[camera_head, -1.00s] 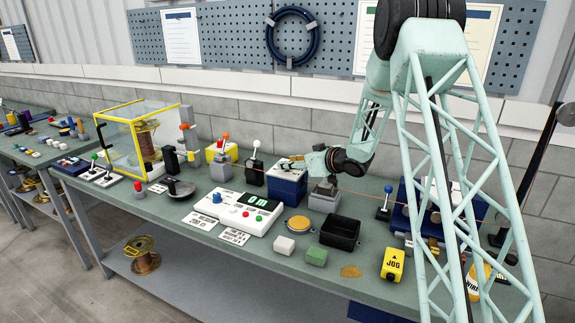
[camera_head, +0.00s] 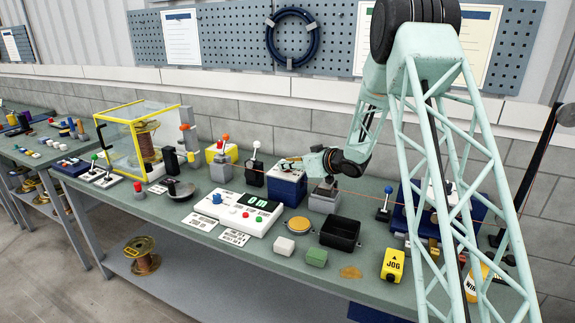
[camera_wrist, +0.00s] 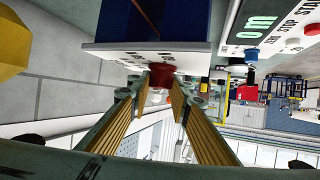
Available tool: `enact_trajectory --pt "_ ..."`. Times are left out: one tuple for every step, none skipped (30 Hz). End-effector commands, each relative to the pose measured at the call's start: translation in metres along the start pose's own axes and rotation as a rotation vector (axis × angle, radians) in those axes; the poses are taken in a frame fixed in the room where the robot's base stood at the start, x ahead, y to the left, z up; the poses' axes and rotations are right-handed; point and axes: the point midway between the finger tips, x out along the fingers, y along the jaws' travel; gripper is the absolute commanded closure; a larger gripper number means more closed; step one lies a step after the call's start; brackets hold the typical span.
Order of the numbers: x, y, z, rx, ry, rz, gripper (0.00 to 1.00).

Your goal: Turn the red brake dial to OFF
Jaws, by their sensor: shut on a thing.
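The red brake dial (camera_wrist: 162,74) shows in the wrist view on the white labelled plate (camera_wrist: 120,50) of a blue box. My gripper (camera_wrist: 160,90) has its two fingers on either side of the dial and is shut on it. The plate's lettering is too oblique to read, so the dial's setting cannot be told. In the head view my gripper (camera_head: 291,163) is at the top of the blue box (camera_head: 285,189), and the dial is hidden there.
A black-knobbed grey box (camera_head: 325,200) stands right of the blue box, and a white-knobbed lever (camera_head: 256,150) left of it. A white console (camera_head: 233,211) and an open black tray (camera_head: 341,232) are in front. A thin orange line runs across the bench close to my gripper.

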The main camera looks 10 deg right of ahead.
Motion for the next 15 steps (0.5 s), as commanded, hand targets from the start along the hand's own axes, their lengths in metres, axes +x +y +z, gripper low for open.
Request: enact_trajectory --pt "-0.0002 0.0002 -0.0002 0.0 0.0 -0.001 0.92" --pt "-0.0002 0.0003 -0.0002 -0.001 0.0 -0.002 0.92" --pt "-0.0002 0.0004 -0.0004 -0.002 0.0 -0.004 0.92" --pt "-0.0003 0.0005 -0.0004 -0.002 0.0 -0.006 0.92" --pt "-0.0003 0.0006 -0.0005 -0.003 0.0 -0.009 0.92" --pt "-0.0004 0.0007 -0.0006 -0.005 0.0 -0.013 0.92" --pt "-0.0005 0.0008 -0.0007 -0.007 0.0 -0.016 0.92" --pt "-0.0006 0.0009 -0.0009 -0.009 0.0 -0.02 0.92" --pt "-0.0007 0.0011 -0.0012 -0.01 0.0 -0.025 0.92" --pt "-0.0009 0.0013 -0.0014 -0.012 0.0 -0.029 0.92" --pt "-0.0009 0.0011 -0.0015 -0.015 -0.001 -0.035 0.92" --pt "-0.0011 0.0009 -0.0017 -0.018 -0.001 -0.043 0.92" --pt "-0.0011 0.0009 -0.0018 -0.02 0.0 -0.049 0.92" --pt "-0.001 0.0008 -0.0019 -0.022 0.0 -0.056 0.92" --pt "-0.0009 0.0006 -0.0019 -0.027 0.0 -0.067 0.92"
